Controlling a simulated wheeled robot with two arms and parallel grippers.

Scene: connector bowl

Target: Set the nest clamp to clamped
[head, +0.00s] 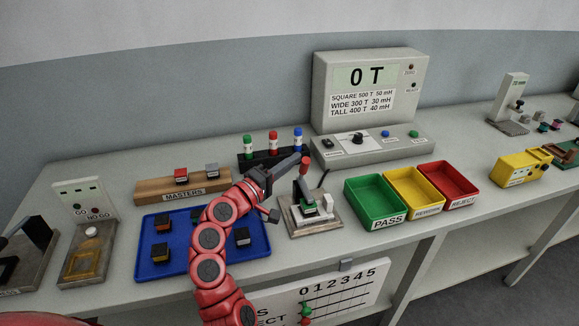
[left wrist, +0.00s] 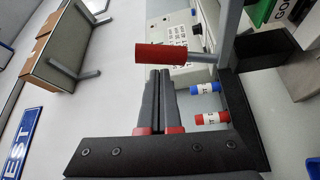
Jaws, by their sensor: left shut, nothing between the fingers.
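The nest clamp (head: 316,223) stands on the bench right of the blue tray. It has a beige base, a dark and metal lever standing roughly upright, and a red grip (head: 305,160) on top. A small green and dark part sits in its nest. My left gripper (head: 298,160) is shut and empty, its fingertips close beside the red grip. In the left wrist view the red grip (left wrist: 162,53) lies across the picture just beyond the shut fingertips (left wrist: 160,72). I cannot tell whether they touch. My right gripper is not in view.
A blue tray (head: 180,270) with several dark blocks lies left, partly behind my left arm. A MASTERS block (head: 150,192) and a meter (head: 325,85) stand behind. Green (head: 362,210), yellow and red bins stand right. A rack of coloured tubes (head: 262,163) is behind the clamp.

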